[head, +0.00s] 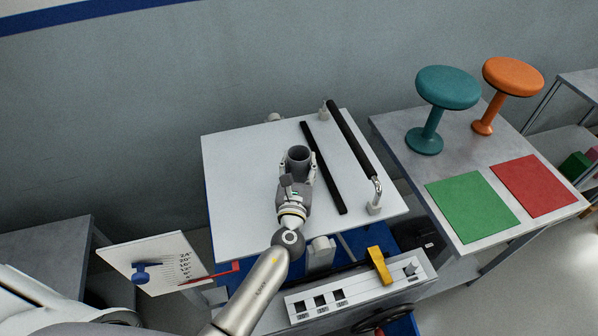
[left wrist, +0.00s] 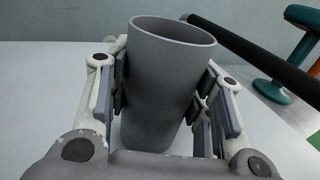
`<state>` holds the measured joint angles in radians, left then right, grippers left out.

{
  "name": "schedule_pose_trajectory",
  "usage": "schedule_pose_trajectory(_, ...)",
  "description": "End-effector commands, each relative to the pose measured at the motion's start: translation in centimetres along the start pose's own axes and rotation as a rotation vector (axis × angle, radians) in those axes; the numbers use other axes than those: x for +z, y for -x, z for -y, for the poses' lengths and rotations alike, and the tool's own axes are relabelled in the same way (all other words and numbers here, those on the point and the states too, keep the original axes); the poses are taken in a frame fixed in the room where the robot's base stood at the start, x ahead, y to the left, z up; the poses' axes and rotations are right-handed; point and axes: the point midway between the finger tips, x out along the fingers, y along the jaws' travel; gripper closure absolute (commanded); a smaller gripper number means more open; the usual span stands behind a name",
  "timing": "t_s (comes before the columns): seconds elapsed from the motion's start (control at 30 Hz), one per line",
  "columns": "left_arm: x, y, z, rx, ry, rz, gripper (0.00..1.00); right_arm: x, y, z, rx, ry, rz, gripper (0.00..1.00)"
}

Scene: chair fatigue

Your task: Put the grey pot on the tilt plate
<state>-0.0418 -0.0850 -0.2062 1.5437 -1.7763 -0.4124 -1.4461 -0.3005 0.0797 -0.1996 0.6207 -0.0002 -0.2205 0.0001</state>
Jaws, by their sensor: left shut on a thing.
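The grey pot (head: 298,155) is a dark grey, open-topped cup, tapering slightly downward. My left gripper (head: 297,172) is shut around its sides, with the pads on both walls. In the left wrist view the pot (left wrist: 168,85) stands nearly upright between the fingers, and its inside looks empty. The tilt plate (head: 240,165) is a broad white board under the pot and the gripper. The pot's base is low over the plate, but I cannot tell whether it touches. My right gripper is not in view.
A black strip (head: 323,167) lies on the plate right of the pot, beside a raised black bar (head: 352,140). A side table with teal (head: 447,88) and orange (head: 512,77) stools and green and red mats stands right. A scale board (head: 155,262) is at lower left. The plate's left part is clear.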

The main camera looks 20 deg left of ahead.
Motion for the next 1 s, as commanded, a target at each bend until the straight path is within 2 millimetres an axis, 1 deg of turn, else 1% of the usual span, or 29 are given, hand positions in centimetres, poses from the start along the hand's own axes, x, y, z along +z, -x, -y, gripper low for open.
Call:
schedule_pose_trajectory(0.03, -0.7, -0.01, 0.01, 0.0, 0.0, 0.001, 0.79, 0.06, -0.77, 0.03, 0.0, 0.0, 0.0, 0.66)
schedule_pose_trajectory(0.33, -0.55, -0.01, 0.0, 0.0, 0.0, 0.002, 0.79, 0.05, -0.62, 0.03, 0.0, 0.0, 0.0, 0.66)
schedule_pose_trajectory(0.47, -1.02, -0.01, 0.01, 0.0, 0.0, 0.002, 0.79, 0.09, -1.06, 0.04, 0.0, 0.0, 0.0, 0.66)
schedule_pose_trajectory(0.5, -0.91, 0.0, 0.02, 0.0, 0.0, 0.001, 0.49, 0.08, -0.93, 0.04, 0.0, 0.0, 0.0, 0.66)
schedule_pose_trajectory(0.63, -0.9, 0.01, 0.01, 0.0, 0.0, 0.001, 0.33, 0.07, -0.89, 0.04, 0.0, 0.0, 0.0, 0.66)
schedule_pose_trajectory(1.0, -0.7, 0.01, 0.01, 0.0, 0.0, 0.001, 0.32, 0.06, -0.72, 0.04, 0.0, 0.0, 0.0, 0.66)
